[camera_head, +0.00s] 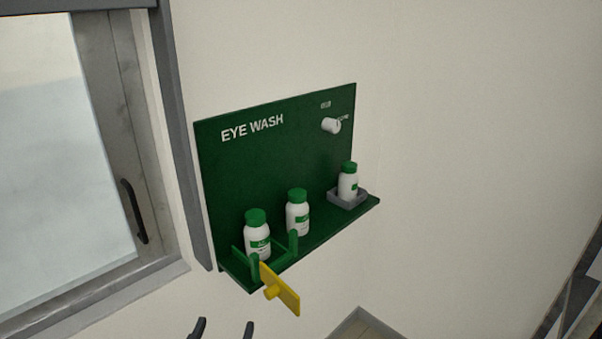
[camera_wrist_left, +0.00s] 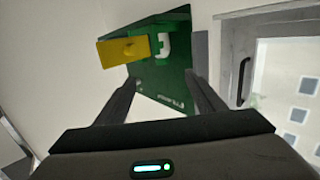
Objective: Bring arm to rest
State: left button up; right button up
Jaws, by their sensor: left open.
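My left gripper (camera_head: 223,329) shows only as two dark fingertips at the bottom edge of the head view, below the eye wash station. They are apart, with nothing between them. In the left wrist view the fingers of my left gripper (camera_wrist_left: 163,88) are spread and empty, with the station beyond them. The rest of the left arm is out of the head view. My right gripper is in neither view.
A green eye wash board (camera_head: 275,165) with a shelf is on the wall. Three white bottles with green caps stand on it: left (camera_head: 257,240), middle (camera_head: 297,215), right (camera_head: 348,183) in a grey tray. A yellow flap (camera_head: 279,289) sticks out in front. A window is left.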

pick_arm(q)
jog(key=s+a+f+g, duration=0.2)
jog(key=s+f+g, duration=0.2)
jog(key=f, duration=0.4)
jog(key=s+a+f+g, duration=0.2)
jog(key=s+f+g, duration=0.1)
jog(key=f, duration=0.6)
jog(key=s+a+f+m+g+y, duration=0.1)
jog(key=s+a+f+g, duration=0.2)
jog(key=s, duration=0.4)
jog(key=s+a+f+g, duration=0.1)
jog(key=s+f+g, duration=0.3)
jog(key=s+f, duration=0.25)
notch_tip(320, 180, down, 34)
jog(key=s+f+g+b, duration=0.1)
jog(key=s+b, duration=0.1)
jog(key=b, duration=0.4)
jog(key=s+a+f+b, duration=0.1)
jog(key=s+f+b, duration=0.1)
jog(key=s+f, duration=0.6)
jog(key=s+a+f+g+b, duration=0.1)
jog(key=s+a+f+b, duration=0.1)
jog(key=s+f, duration=0.7)
notch_tip(320, 180, down, 5)
jog(key=shift+s+a+r+m+b, duration=0.1)
jog(key=shift+s+a+m+b, duration=0.15)
jog(key=shift+b, duration=0.6)
